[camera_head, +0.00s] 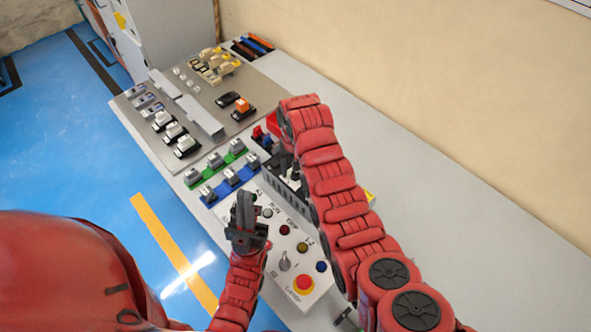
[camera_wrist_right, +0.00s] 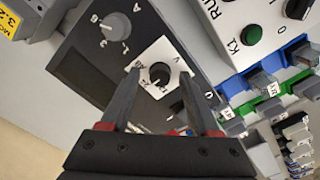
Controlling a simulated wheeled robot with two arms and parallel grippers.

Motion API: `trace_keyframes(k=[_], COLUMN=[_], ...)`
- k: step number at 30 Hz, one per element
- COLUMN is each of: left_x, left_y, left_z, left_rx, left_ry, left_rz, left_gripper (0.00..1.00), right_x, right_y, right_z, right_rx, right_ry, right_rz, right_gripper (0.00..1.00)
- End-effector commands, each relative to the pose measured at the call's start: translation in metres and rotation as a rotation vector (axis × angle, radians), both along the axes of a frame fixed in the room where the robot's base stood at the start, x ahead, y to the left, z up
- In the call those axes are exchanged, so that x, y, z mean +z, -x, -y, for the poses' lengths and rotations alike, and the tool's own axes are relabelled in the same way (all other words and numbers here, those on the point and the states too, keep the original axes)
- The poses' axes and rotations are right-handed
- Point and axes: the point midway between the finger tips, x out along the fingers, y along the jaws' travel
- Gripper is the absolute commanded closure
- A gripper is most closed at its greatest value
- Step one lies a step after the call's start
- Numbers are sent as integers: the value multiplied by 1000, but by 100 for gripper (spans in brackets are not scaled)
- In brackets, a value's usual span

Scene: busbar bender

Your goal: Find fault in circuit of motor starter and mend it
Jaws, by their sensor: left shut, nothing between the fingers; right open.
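My right gripper (camera_wrist_right: 158,78) is open. In the right wrist view its fingers lie on either side of a black knob (camera_wrist_right: 160,72) on a white plate marked V, on a dark meter unit (camera_wrist_right: 85,68); I cannot tell whether they touch it. A grey knob marked A and B (camera_wrist_right: 115,27) sits beside it. My left gripper (camera_head: 245,205) is shut and empty, over the white control box (camera_head: 268,232). The box carries lamps, buttons, a grey lever (camera_head: 285,261) and a red stop button (camera_head: 304,284). The motor starter circuit parts sit on a grey panel (camera_head: 205,90); no fault is discernible.
Green (camera_head: 215,164) and blue (camera_head: 230,187) terminal rows lie between panel and box. Several black-and-white switches (camera_head: 174,131) line the panel's left edge. A tray of coloured leads (camera_head: 253,46) lies at the back. The bench's right side (camera_head: 415,190) is clear beside the wall.

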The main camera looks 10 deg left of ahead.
Motion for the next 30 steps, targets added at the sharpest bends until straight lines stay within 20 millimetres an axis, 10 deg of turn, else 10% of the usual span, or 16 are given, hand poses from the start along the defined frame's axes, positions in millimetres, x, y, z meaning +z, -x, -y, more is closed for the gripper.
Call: trace_keyframes(k=[7,21,30], left_x=[-12,91,119], left_y=[0,0,0], left_z=[0,0,0], left_rx=[0,0,0], left_ry=[0,0,0], left_rz=[0,0,0], left_gripper=[100,100,100], right_x=[31,136,170], right_y=[-2,-1,0], right_z=[-1,1,1], right_rx=[-1,-1,-2], right_ry=[-5,-1,0], right_rz=[7,0,-1], right_gripper=[38,38,38])
